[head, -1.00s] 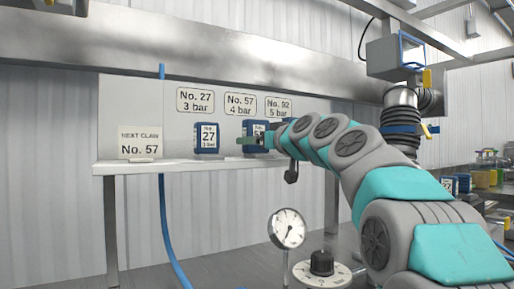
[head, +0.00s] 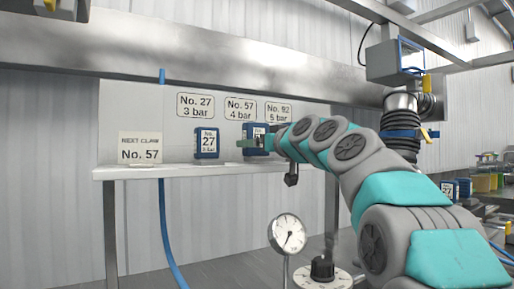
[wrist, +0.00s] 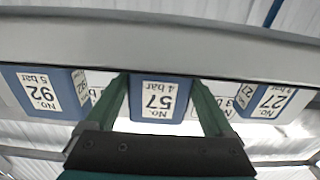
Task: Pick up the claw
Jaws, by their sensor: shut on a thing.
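The No. 57 claw, a blue block with a white "57, 4 bar" label (wrist: 158,98), is between the two green fingers of my gripper (wrist: 165,100) in the wrist view. In the head view the claw (head: 249,130) is at the shelf under the "No. 57 4 bar" sign, partly hidden by my gripper (head: 255,142). My gripper is shut on it from the sides. I cannot tell whether its base touches the shelf. A card on the shelf (head: 140,147) reads "NEXT CLAW No. 57".
The No. 27 claw (head: 206,143) stands on the shelf (head: 170,172) to the left. The No. 92 claw (wrist: 40,92) is close on the other side. A pressure gauge (head: 288,233) and a black knob (head: 322,268) stand below. A blue hose (head: 168,225) hangs at left.

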